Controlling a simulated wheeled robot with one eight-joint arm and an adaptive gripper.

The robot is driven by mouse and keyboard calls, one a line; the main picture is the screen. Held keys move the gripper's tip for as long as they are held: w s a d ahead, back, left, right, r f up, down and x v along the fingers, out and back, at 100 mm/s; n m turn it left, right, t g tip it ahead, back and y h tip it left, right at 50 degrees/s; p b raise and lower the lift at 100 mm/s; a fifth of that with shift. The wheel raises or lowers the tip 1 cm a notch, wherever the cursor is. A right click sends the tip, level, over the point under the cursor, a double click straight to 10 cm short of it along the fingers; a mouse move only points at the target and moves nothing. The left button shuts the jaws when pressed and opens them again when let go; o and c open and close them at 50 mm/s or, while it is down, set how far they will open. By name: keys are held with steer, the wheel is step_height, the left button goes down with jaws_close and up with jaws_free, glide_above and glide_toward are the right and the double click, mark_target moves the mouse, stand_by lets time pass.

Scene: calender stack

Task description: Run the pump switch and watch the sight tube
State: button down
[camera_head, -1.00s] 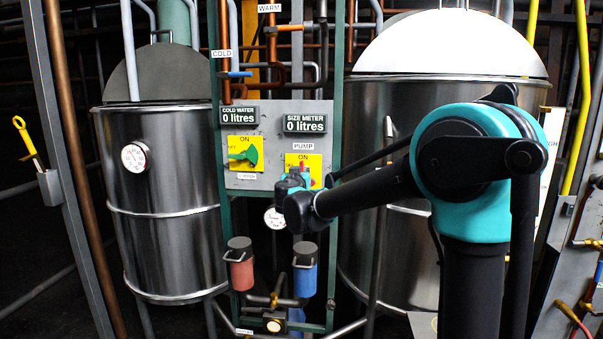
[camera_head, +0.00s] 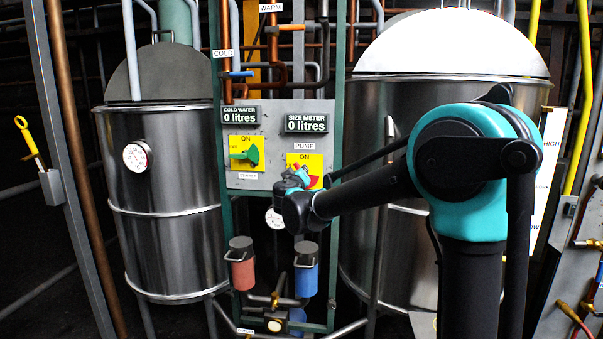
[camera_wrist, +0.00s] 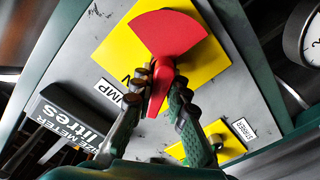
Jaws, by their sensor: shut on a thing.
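The pump switch (camera_wrist: 168,36) is a red knob on a yellow plate marked ON, with a PUMP label beside it. It also shows in the head view (camera_head: 313,182), partly hidden by my gripper. My gripper (camera_wrist: 157,86) is shut on the knob's red handle, one finger on each side. In the head view the handle leans to the upper left. The size meter (camera_head: 306,123) above reads 0 litres. A white board (camera_head: 548,160) marked HIGH and LOW stands at the right, partly behind my arm. I cannot clearly make out a sight tube.
A second yellow switch plate (camera_head: 240,143) with a green knob sits left of the pump switch. The cold water display (camera_head: 240,114) reads 0 litres. Steel tanks (camera_head: 165,190) stand on both sides. Red (camera_head: 240,265) and blue (camera_head: 306,272) canisters hang below the panel.

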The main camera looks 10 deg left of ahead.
steer(key=n, duration=0.5)
steer(key=shift+a+f+n, duration=0.25)
steer(key=shift+f+n, duration=0.05)
steer(key=n, duration=0.5)
steer(key=shift+a+f+n, duration=0.1)
steer(key=shift+f+n, duration=0.25)
steer(key=shift+n, duration=0.05)
steer(key=c, duration=1.5)
jaws_free()
steer(key=s, duration=1.2)
steer(key=shift+a, duration=0.2)
